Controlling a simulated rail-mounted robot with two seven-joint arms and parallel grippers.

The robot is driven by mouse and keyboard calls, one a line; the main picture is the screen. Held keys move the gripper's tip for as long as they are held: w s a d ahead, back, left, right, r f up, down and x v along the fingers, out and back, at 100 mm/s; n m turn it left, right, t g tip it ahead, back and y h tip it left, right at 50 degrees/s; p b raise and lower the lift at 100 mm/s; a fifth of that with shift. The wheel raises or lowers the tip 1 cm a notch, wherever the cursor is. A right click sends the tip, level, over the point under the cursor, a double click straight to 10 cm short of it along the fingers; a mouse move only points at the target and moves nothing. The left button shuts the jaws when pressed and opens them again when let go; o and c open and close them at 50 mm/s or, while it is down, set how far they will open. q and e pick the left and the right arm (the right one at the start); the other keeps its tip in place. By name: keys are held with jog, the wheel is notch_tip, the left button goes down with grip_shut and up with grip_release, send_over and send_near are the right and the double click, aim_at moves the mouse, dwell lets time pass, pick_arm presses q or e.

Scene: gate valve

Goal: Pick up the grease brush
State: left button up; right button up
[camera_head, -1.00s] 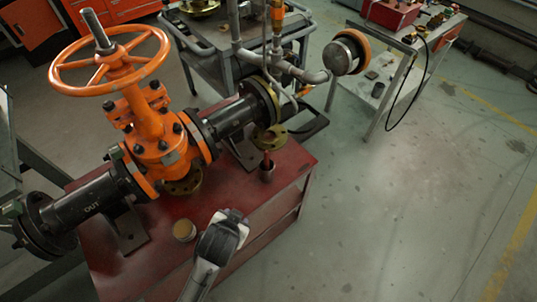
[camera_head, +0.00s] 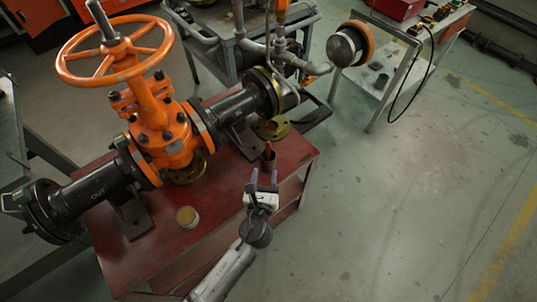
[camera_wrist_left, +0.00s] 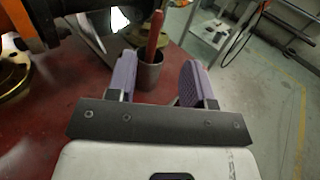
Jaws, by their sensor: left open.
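The grease brush (camera_head: 268,148) shows as a red handle standing up out of a small dark grey cup (camera_head: 269,163) near the right edge of the red bench top. Its lower end is hidden inside the cup. In the left wrist view the red brush handle (camera_wrist_left: 154,36) and the cup (camera_wrist_left: 149,72) show ahead, between the finger lines. My left gripper (camera_head: 263,178) is open and empty, its purple-padded fingers pointing at the cup from the near side. The left wrist view also shows the open fingers (camera_wrist_left: 158,75). My right gripper is not in view.
The orange gate valve (camera_head: 160,130) with its handwheel and black pipe stands left of the cup. A brass flange (camera_head: 272,128) is just behind the cup. A round tin (camera_head: 187,217) sits on the red bench (camera_head: 150,255). Floor to the right is clear.

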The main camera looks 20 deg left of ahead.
aim_at(268, 146)
pick_arm(q)
jog(key=b+x, duration=0.1)
jog(key=x, duration=0.7)
jog(key=shift+w+b, duration=0.15)
jog(key=shift+b, duration=0.2)
jog(key=shift+b+x, duration=1)
jog(key=shift+x, duration=1.8)
jog(key=shift+a+r, duration=0.15)
jog(key=shift+a, duration=0.05)
jog(key=shift+c, duration=0.5)
grip_shut()
